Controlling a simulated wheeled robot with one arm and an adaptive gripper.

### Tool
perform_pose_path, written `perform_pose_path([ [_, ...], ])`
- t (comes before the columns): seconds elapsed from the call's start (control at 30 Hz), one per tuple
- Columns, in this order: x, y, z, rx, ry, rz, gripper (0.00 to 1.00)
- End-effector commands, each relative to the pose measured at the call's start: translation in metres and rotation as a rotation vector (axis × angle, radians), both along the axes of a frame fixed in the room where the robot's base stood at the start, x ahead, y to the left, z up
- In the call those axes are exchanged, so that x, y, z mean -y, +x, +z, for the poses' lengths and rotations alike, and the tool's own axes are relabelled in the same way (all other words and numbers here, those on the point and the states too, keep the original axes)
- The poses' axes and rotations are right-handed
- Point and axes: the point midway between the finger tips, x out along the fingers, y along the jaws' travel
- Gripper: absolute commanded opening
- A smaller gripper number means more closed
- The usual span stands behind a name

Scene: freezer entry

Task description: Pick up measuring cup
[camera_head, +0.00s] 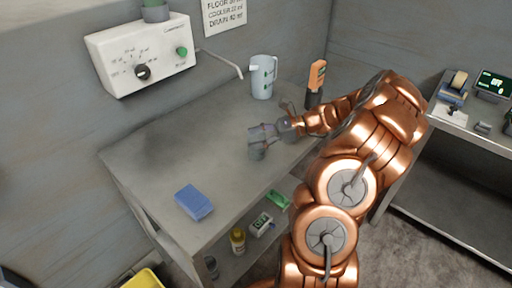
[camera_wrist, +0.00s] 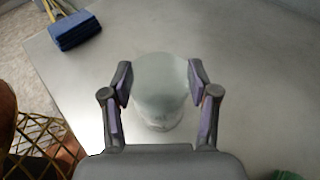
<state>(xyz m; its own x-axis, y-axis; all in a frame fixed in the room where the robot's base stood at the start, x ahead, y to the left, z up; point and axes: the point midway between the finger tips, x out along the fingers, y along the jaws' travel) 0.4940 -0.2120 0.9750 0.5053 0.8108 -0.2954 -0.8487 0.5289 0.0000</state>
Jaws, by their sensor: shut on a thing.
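The measuring cup (camera_wrist: 163,78) is a clear, pale round vessel between my fingers in the wrist view. In the head view only a small greyish part of it (camera_head: 257,152) shows below my fingers, over the grey metal table (camera_head: 160,165). My gripper (camera_head: 258,141) is shut on it, with one finger on each side. The wrist view shows the gripper's two padded fingers (camera_wrist: 160,88) against its sides. I cannot tell whether its base touches the table. No markings on it can be read.
A pale blue jug (camera_head: 263,78) and an orange handheld device (camera_head: 316,80) stand at the table's back. A blue sponge-like block (camera_head: 194,202) lies near the front left edge. A control box (camera_head: 145,55) hangs on the wall. The table's left middle is clear.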

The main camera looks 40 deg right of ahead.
Motion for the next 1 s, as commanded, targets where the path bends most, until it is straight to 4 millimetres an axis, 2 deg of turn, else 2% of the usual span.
perform_pose_path([
  [0.03,0.0,0.0,0.0,0.0,0.0,0.0,0.43],
  [0.17,0.0,0.0,0.0,0.0,0.0,0.0,0.3],
  [0.53,0.0,0.0,0.004,0.002,-0.002,0.001,0.3],
  [0.83,0.0,0.0,0.036,0.003,-0.003,0.001,0.3],
  [1.0,0.004,-0.037,0.037,0.003,0.001,-0.003,0.3],
])
